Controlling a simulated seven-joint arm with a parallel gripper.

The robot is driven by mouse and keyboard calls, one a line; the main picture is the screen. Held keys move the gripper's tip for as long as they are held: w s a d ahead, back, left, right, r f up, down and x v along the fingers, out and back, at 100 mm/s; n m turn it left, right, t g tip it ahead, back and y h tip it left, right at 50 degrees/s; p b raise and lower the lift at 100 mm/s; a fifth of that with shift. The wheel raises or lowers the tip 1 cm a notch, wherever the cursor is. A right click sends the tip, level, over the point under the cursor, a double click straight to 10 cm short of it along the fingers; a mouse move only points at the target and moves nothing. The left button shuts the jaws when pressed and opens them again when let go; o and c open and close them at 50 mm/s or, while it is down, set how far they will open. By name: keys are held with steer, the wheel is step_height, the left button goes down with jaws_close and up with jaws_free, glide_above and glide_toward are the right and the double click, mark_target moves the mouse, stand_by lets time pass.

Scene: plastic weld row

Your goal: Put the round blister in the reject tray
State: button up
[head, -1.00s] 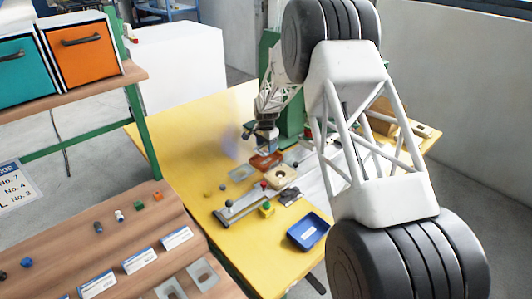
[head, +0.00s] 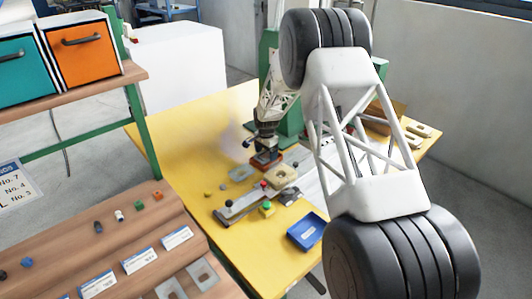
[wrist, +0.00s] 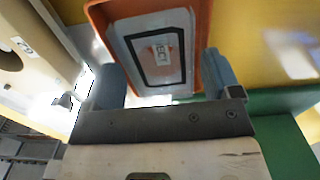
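My gripper (wrist: 165,85) points down over an orange-red tray (wrist: 204,15). In the head view my gripper (head: 266,154) is low over the same tray (head: 256,163) on the yellow table. I cannot make out the round blister for certain. A pale grey plate (head: 240,174) lies left of the tray.
A beige block with a round hole (head: 284,174) stands close to the tray. Green machinery (head: 290,130) stands behind. The table's left side is clear.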

steer(key=shift+o, duration=0.4)
steer(key=shift+r, duration=0.1)
step_height(320, 180, up, 12)
stand_by(0.6)
stand_by(0.5)
steer(key=shift+r, duration=0.15)
